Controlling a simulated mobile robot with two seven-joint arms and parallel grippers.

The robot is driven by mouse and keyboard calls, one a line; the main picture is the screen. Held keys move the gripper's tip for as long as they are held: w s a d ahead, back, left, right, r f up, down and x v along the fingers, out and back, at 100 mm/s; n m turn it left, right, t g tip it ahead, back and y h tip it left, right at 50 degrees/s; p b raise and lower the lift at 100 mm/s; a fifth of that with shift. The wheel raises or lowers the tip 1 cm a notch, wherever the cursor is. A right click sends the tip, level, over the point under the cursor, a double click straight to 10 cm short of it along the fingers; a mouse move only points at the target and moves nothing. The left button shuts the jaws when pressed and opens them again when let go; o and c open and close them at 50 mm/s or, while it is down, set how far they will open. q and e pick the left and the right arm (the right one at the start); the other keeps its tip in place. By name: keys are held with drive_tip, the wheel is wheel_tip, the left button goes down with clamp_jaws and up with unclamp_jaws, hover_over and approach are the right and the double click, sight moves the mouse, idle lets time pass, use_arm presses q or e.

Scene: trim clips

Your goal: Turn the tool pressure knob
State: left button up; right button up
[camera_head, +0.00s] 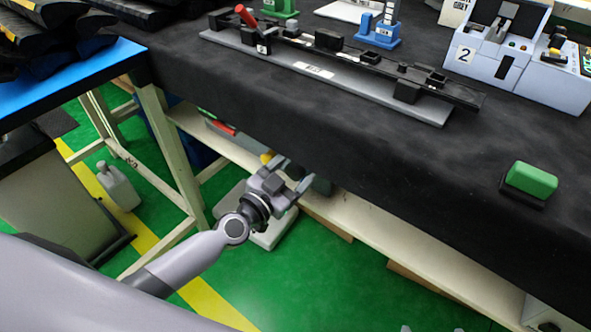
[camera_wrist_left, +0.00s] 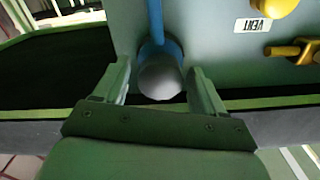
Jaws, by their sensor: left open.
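My left gripper (camera_head: 283,183) is below the front edge of the black table, by the shelf underneath. In the left wrist view its two fingers (camera_wrist_left: 160,85) are apart. A round grey knob-like end (camera_wrist_left: 160,78) with a blue tube or rod (camera_wrist_left: 156,22) lies between them in the picture; contact cannot be told. It is by a grey panel (camera_wrist_left: 215,65) with an upside-down label (camera_wrist_left: 253,26) that seems to read VERT. A yellow knob (camera_wrist_left: 276,7) and a brass-coloured fitting (camera_wrist_left: 292,51) are at the right. Which part is the tool pressure knob is unclear. Small grey tips at the head view's bottom edge may be my right gripper.
The black table (camera_head: 480,160) overhangs a pale shelf (camera_head: 370,215) close to my left gripper. Pale table legs (camera_head: 170,150) stand to its left. A green block (camera_head: 531,179) sits on the table's right.

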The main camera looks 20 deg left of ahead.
use_arm(q)
drive_tip(key=shift+w, duration=0.1)
drive_tip(key=c, duration=1)
drive_tip(key=shift+r+n, duration=0.1)
drive_tip(key=shift+n, duration=0.6)
drive_tip(key=n, duration=0.2)
drive_tip(key=shift+n, duration=0.4)
drive_tip(key=n, duration=0.5)
drive_tip(key=shift+w+a, duration=0.15)
drive_tip(key=shift+a, duration=0.05)
drive_tip(key=shift+n, duration=0.3)
drive_tip(key=shift+r, duration=0.1)
